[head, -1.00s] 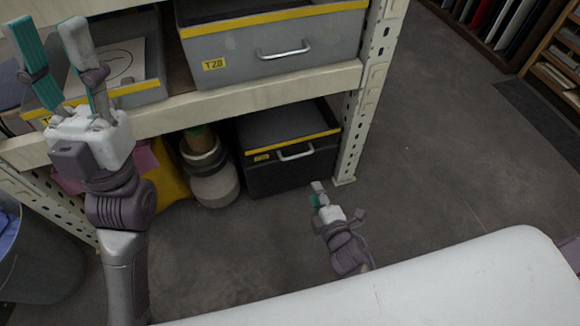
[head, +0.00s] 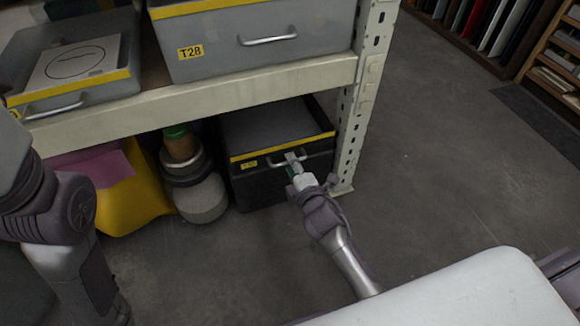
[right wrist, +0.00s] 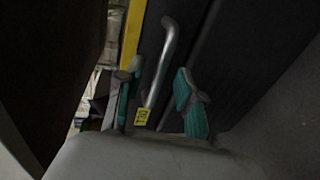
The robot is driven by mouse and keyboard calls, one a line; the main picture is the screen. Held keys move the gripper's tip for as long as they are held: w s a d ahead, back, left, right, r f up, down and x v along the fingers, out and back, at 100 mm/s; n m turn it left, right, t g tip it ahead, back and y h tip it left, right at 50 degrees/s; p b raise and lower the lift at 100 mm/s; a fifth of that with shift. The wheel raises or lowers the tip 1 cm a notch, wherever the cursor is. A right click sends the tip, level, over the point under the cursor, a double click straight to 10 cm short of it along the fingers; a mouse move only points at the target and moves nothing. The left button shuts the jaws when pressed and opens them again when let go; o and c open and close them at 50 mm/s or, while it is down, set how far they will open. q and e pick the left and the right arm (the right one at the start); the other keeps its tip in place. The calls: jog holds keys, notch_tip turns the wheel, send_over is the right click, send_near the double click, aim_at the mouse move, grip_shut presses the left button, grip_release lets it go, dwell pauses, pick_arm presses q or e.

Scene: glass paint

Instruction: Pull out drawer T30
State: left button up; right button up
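The drawer (head: 262,188) is a dark box with a yellow stripe and a metal handle. It sits on the floor under the lower shelf. Its small yellow label (head: 249,164) is hard to read here; it also shows in the right wrist view (right wrist: 142,116). My right gripper (head: 293,164) is at the handle. In the right wrist view the gripper (right wrist: 157,80) is open, with one teal finger on each side of the handle (right wrist: 163,60). Whether the fingers touch it I cannot tell. My left arm shows at the left edge; its gripper is out of view.
The shelf beam (head: 200,98) runs above the drawer, with a perforated post (head: 356,125) close on its right. Drawer T28 (head: 300,52) is on the shelf. A ceramic jar (head: 200,196) and a yellow bag (head: 138,200) stand left. The floor (head: 440,170) at right is clear.

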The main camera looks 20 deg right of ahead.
jog(key=shift+x, duration=1)
grip_shut()
